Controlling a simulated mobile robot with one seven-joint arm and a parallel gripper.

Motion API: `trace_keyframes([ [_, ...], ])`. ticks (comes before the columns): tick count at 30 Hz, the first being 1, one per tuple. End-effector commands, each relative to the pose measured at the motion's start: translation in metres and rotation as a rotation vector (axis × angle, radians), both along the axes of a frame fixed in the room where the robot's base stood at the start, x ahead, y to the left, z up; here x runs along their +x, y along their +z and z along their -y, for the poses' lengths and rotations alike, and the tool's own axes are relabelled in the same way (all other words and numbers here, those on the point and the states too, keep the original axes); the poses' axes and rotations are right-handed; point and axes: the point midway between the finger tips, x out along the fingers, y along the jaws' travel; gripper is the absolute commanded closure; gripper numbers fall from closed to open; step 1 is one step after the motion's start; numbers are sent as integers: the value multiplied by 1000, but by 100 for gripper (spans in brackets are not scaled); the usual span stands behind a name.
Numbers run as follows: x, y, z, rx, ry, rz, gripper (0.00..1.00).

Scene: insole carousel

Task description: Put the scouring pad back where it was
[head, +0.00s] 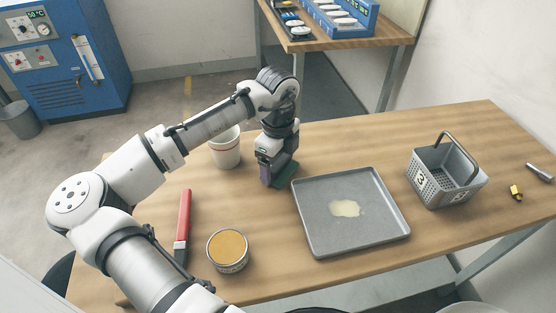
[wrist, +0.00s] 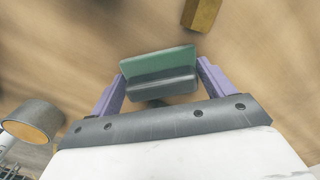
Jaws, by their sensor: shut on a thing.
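The scouring pad (wrist: 158,66) is a block with a green face and a dark grey part. In the wrist view it sits between the two purple fingers of my gripper (wrist: 162,76), which is shut on it. In the head view my gripper (head: 276,166) points down just left of the grey tray, with the green pad (head: 286,176) showing under it. The pad is low over the wooden table; I cannot tell whether it touches. The tray (head: 309,237) holds a pale, wet-looking patch (head: 345,208).
A white cup (head: 225,152) stands close left of my gripper. A tin (head: 228,251) and a red-handled tool (head: 184,218) lie nearer. A perforated grey basket (head: 438,180) stands right of the tray. A brownish block (wrist: 202,12) shows ahead in the wrist view.

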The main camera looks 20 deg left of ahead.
Motion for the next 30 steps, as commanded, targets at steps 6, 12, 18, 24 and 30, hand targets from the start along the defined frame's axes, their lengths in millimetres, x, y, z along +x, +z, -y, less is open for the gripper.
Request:
trace_keyframes([
  [6,0,-2,0,-1,0,0,40],
  [12,0,-2,0,-1,0,-1,1],
  [18,0,-2,0,0,0,0,0],
  [24,1,10,0,0,0,2,0],
  [30,1,50,0,-1,0,3,0],
])
